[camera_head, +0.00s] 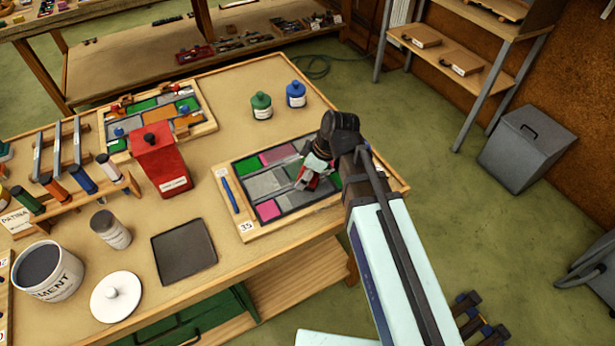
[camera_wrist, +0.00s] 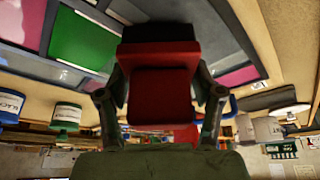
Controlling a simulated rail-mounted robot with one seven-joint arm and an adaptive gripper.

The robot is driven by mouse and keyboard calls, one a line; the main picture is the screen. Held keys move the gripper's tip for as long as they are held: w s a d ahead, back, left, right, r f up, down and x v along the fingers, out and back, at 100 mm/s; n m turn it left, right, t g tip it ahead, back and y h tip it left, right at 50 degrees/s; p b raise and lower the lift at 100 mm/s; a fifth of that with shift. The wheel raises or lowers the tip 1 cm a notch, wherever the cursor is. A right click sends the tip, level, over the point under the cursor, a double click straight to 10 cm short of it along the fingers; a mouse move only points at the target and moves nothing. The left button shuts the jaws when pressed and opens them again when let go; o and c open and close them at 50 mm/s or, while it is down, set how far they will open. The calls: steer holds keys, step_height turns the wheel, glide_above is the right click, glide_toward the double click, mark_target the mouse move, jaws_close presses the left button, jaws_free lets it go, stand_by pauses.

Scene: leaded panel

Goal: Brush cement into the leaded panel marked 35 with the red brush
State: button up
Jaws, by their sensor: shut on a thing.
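The leaded panel marked 35 (camera_head: 270,187) lies in a wooden tray on the workbench, with green, pink and grey panes. Its label reads 35 (camera_head: 246,227). My gripper (camera_head: 312,172) is over the right half of the panel, shut on the red brush. In the wrist view the red brush (camera_wrist: 160,95) sits between the two fingers, its dark end against or close to the panel (camera_wrist: 85,40); I cannot tell if it touches. The cement tub (camera_head: 75,268) stands open at the front left, dark inside, with its white lid (camera_head: 116,297) beside it.
A red can (camera_head: 162,170), a grey jar (camera_head: 110,230) and a dark square tray (camera_head: 184,251) stand left of the panel. Green (camera_head: 261,105) and blue (camera_head: 296,94) bottles stand behind it. A second panel (camera_head: 160,113) and a tool rack (camera_head: 75,180) are further left.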

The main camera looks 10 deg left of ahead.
steer(key=shift+w+a, duration=0.4)
steer(key=shift+w, duration=0.15)
steer(key=shift+w+a, duration=0.9)
steer(key=shift+w, duration=0.3)
steer(key=shift+w+a, duration=0.1)
steer(key=shift+w+a, duration=0.8)
steer(key=shift+w, duration=0.3)
steer(key=shift+w+a, duration=0.1)
steer(key=shift+w, duration=0.05)
steer(key=shift+w+a, duration=0.85)
steer(key=shift+w, duration=0.2)
steer(key=shift+w+a+b, duration=0.3)
steer(key=shift+w+a, duration=0.6)
steer(key=shift+w, duration=0.3)
